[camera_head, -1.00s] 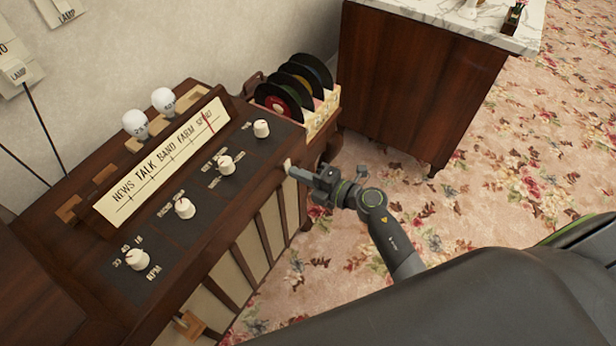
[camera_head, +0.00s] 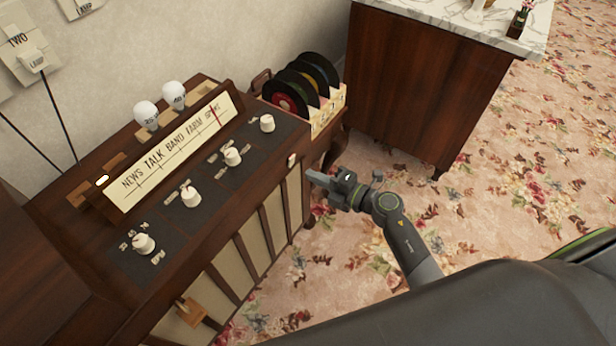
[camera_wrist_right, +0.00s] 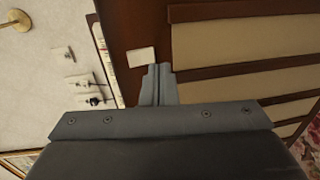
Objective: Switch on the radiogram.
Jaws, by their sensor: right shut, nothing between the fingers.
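The radiogram (camera_head: 268,190) is a dark wooden cabinet with a black control panel, white knobs and a cream dial strip (camera_head: 170,152). A small white switch (camera_head: 292,160) sits on the front edge at its right end; it also shows in the right wrist view (camera_wrist_right: 141,57). A small light (camera_head: 103,180) glows at the left of the dial. My right gripper (camera_head: 311,175) is shut and empty, just right of the switch and apart from it. In the right wrist view its closed fingers (camera_wrist_right: 158,84) are close below the switch. My left gripper is out of view.
Two white bulbs (camera_head: 160,105) stand behind the dial. A rack of records (camera_head: 308,85) stands beyond the radiogram's right end. A marble-topped wooden cabinet (camera_head: 425,80) stands at the back. Floral carpet (camera_head: 490,200) lies open to the right. Wall switches (camera_head: 35,55) are at upper left.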

